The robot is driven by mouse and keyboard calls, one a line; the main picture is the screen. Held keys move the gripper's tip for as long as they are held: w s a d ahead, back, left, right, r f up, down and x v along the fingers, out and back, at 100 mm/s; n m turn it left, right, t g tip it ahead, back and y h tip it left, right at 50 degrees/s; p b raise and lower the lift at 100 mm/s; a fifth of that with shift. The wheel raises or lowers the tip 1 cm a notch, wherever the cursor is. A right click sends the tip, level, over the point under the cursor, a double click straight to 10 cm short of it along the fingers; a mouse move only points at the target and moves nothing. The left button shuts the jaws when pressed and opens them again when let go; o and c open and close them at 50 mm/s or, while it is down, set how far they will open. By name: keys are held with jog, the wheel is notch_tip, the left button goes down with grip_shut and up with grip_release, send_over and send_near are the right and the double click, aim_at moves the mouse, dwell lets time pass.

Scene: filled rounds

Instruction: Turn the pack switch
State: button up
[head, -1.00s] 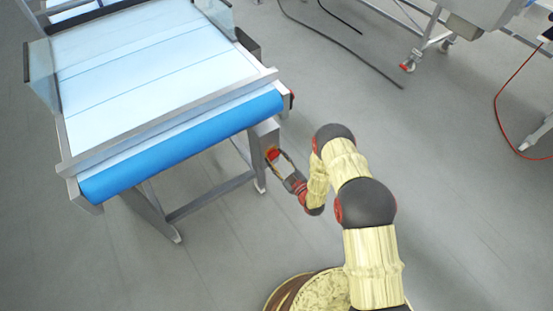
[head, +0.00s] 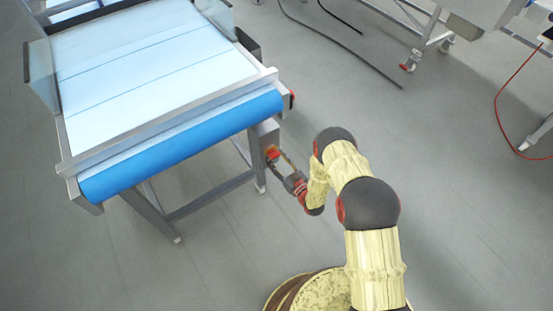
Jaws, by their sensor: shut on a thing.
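The pack switch (head: 272,153) is a small red knob on the side of a grey box (head: 266,132) under the right front corner of the conveyor. My gripper (head: 275,158) reaches up to the box from the lower right, with its fingers at the red knob. It is shut on the knob. The fingers partly cover the knob, and its turned angle is too small to tell.
The conveyor (head: 140,65) has a white belt, a blue front roller (head: 185,145) and grey legs. Cables (head: 340,52) lie on the floor behind. A wheeled metal frame (head: 425,45) stands at the upper right. The floor around my arm is clear.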

jog(key=o, duration=1.2)
jog(key=v, duration=1.2)
